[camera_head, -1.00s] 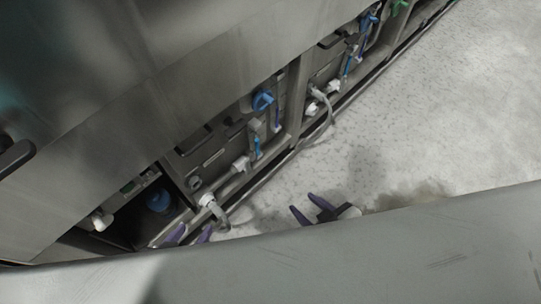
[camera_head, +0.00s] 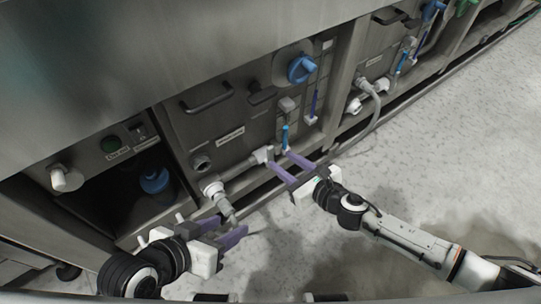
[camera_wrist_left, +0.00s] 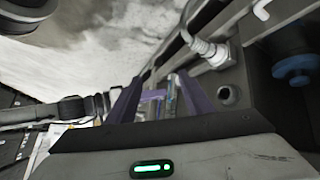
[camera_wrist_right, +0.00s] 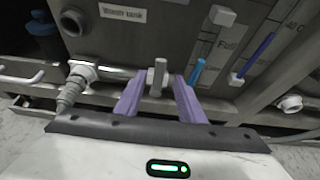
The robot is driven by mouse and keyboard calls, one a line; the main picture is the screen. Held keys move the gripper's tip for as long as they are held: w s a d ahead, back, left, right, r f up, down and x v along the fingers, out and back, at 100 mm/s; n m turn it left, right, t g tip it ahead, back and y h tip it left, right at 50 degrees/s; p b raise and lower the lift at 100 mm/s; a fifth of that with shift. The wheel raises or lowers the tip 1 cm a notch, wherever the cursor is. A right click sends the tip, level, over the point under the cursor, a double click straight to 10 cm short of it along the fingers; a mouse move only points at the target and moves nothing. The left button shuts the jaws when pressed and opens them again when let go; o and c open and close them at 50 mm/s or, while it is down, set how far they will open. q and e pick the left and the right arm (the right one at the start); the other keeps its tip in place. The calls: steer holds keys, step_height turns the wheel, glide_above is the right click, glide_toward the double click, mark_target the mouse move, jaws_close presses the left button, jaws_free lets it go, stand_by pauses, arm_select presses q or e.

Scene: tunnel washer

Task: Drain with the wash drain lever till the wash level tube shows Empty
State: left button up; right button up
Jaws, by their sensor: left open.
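The grey drain lever (camera_wrist_right: 157,78) stands upright between the fingers of my right gripper (camera_wrist_right: 160,78), with a gap on each side. In the head view, my right gripper (camera_head: 279,160) is at the white drain valve (camera_head: 262,154) low on the panel. It looks open. The level tube (camera_head: 285,136) is just above it, with bright blue in its lower part. In the right wrist view, the blue in the tube (camera_wrist_right: 197,73) stands below a "Full" mark; an Empty mark is not readable. My left gripper (camera_head: 230,227) is open and empty, left of the lever near the floor.
A white hose fitting (camera_head: 214,190) is left of the lever. A blue round knob (camera_head: 301,68) and a dark blue gauge (camera_head: 315,100) are above. An open recess holds a blue-topped item (camera_head: 154,180). A grey hose (camera_head: 372,115) hangs to the right. The floor (camera_head: 440,150) is clear.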

mark_target(272, 153)
steer(key=b+x, duration=0.2)
steer(key=x, duration=0.4)
steer(key=shift+w+a+f, duration=0.1)
arm_select(q)
steer(key=shift+w+d+r+t+h+b, duration=0.25)
steer(key=shift+d+r+h, duration=0.1)
steer(key=shift+d+r, duration=0.25)
steer(key=shift+w+d+r+t+h+b, duration=0.15)
steer(key=shift+d+r+t+h+b, duration=0.2)
steer(key=shift+r, duration=0.35)
arm_select(e)
steer(key=shift+w+a+f, duration=0.15)
steer(key=shift+w+a, duration=0.25)
steer(key=shift+w, duration=0.1)
jaws_close()
